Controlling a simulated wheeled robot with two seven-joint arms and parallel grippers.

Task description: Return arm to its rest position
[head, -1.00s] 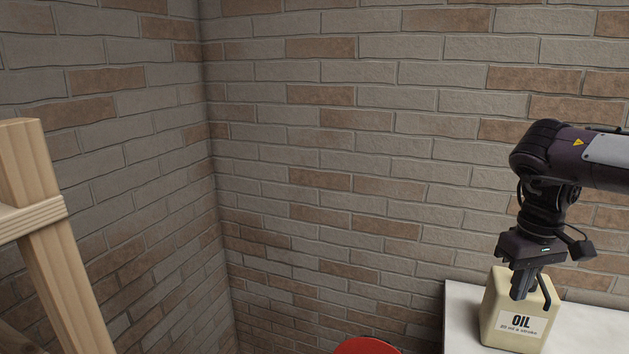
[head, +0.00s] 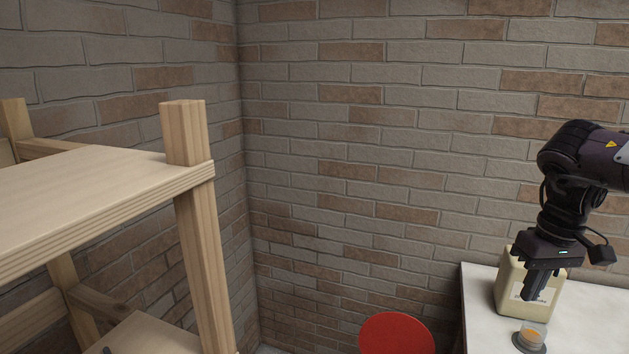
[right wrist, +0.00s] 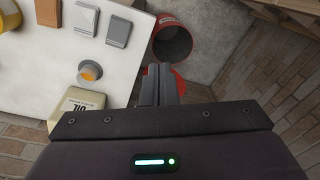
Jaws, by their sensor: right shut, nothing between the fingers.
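My right gripper (head: 534,292) hangs from the right arm at the right of the head view, pointing down. Its fingers are shut together with nothing between them. In the right wrist view, the closed fingers (right wrist: 160,85) point out over the floor beside the white table. In the head view, the gripper covers part of a cream oil canister (head: 509,289). The canister also shows in the right wrist view (right wrist: 76,107), to the left of the fingers and apart from them. My left gripper cannot be made out.
A white table (head: 480,300) bears the canister and a small jar with orange contents (head: 531,336). Several small blocks lie on it in the wrist view. A red round object (head: 397,334) is left of the table. A wooden shelf (head: 90,195) stands at left. Brick walls enclose the corner.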

